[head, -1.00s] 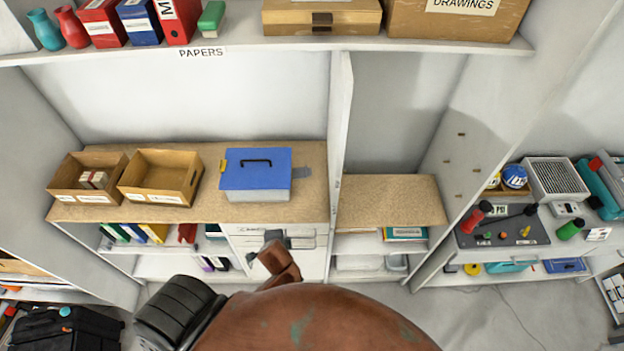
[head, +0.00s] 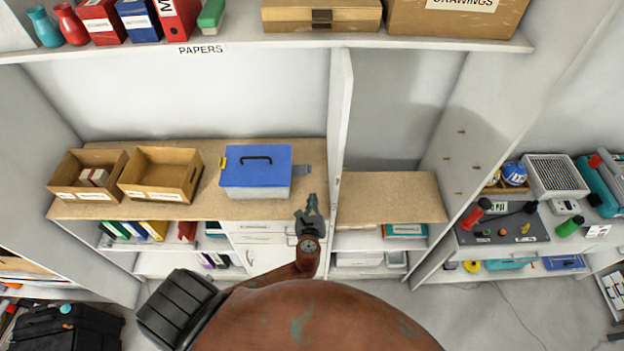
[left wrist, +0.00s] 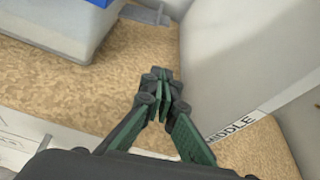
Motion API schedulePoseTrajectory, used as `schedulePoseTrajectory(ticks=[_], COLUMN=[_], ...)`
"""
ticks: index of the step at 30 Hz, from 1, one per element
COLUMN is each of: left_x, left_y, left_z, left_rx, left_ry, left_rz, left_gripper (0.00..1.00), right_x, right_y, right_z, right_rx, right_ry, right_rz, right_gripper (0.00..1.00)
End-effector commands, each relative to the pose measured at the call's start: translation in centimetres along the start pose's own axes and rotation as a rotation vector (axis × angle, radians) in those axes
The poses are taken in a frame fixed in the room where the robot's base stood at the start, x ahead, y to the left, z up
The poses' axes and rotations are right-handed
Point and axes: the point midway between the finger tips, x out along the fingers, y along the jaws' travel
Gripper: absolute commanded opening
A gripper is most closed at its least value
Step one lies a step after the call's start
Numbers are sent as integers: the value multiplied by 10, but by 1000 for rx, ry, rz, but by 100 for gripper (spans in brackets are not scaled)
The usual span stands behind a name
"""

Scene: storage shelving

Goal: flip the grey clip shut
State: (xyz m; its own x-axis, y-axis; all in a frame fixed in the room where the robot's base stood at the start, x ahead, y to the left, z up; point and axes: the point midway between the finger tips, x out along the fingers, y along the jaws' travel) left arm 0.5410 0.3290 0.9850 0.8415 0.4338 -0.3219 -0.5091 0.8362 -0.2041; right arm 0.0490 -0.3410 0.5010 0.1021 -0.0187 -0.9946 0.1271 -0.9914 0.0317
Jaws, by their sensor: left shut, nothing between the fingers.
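A translucent box with a blue lid (head: 255,170) and black handle stands on the wood-topped counter. The grey clip (head: 303,171) sticks out flat from the box's right side; it also shows at the top of the left wrist view (left wrist: 146,14). A yellow clip (head: 223,165) is at the box's left side, upright against it. My left gripper (head: 311,203) is at the counter's front edge, to the right of the box and nearer me than the grey clip. In the left wrist view its fingers (left wrist: 160,88) are shut and empty, apart from the clip. My right gripper is not in view.
A white upright panel (head: 341,120) stands close to the right of the clip, marked MIDDLE in the left wrist view. Two cardboard trays (head: 160,174) stand left of the box. A loaded shelf (head: 290,43) runs above. The counter between gripper and clip is clear.

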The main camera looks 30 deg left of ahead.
Motion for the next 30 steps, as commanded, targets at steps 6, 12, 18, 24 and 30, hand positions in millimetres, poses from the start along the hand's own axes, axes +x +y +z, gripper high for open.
schedulePoseTrajectory(ticks=[6,12,18,24,30], left_x=[15,53,95,91,87], left_y=[0,0,0,0,0], left_z=[1,2,1,27,38], left_rx=[-2,-1,-1,-5,-5], left_ry=[-2,-2,-1,0,1], left_rz=[2,2,3,1,1], left_gripper=[0,0,0,0,0], right_x=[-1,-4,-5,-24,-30], right_y=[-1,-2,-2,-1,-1], right_z=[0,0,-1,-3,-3], right_rx=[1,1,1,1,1], right_ry=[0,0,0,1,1], right_rz=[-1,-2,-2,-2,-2], right_gripper=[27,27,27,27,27])
